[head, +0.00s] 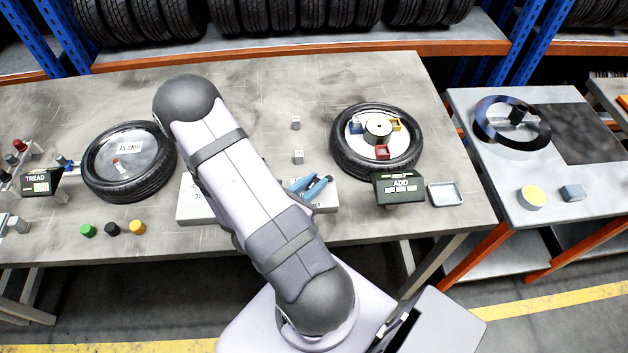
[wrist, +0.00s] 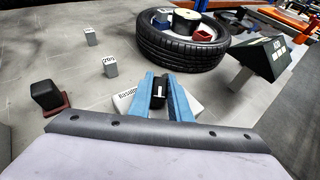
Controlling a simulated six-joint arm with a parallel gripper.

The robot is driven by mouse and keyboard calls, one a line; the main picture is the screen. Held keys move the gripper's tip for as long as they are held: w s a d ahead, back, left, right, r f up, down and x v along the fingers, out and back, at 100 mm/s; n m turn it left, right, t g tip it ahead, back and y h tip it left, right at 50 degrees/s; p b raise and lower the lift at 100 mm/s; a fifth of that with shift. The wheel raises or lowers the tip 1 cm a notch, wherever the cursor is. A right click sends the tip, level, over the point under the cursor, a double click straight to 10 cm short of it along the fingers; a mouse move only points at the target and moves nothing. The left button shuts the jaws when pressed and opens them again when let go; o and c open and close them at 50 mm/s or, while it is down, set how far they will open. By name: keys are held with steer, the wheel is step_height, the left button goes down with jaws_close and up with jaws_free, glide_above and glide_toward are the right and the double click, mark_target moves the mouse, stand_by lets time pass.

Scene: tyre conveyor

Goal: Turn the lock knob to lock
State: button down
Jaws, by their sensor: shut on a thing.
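My gripper (wrist: 168,96) has blue fingers and is shut on a small black knob (wrist: 158,91) with a white mark on it. The knob stands at a pale, lettered block (wrist: 126,101) on the table, and the fingers sit on either side of it. In the head view my gripper (head: 309,187) is low over the pale block (head: 325,198), right of my arm. There the fingers hide the knob. Which way the knob's mark points relative to lock is too small to tell.
A tyre (head: 356,168) holding small coloured bins stands just beyond my gripper. An ADD sign (head: 400,188) and a metal tray (head: 445,194) are to the right. Two small grey blocks (head: 298,157) (head: 295,122) stand behind. Another tyre (head: 107,187) lies left.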

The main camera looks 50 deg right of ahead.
mark_target(314, 181)
steer(key=shift+r+n+t+p, duration=0.2)
steer(key=shift+n+t+p, duration=0.4)
steer(key=shift+p, duration=0.35)
steer(key=shift+f+t+p, duration=0.15)
steer(key=shift+t+p, duration=0.15)
steer(key=c, duration=1.6)
jaws_free()
steer(key=shift+c, duration=0.2)
steer(key=shift+p+v, duration=1.65)
steer(key=shift+v, duration=0.9)
steer(key=shift+p+v, duration=0.4)
steer(key=shift+v, duration=0.7)
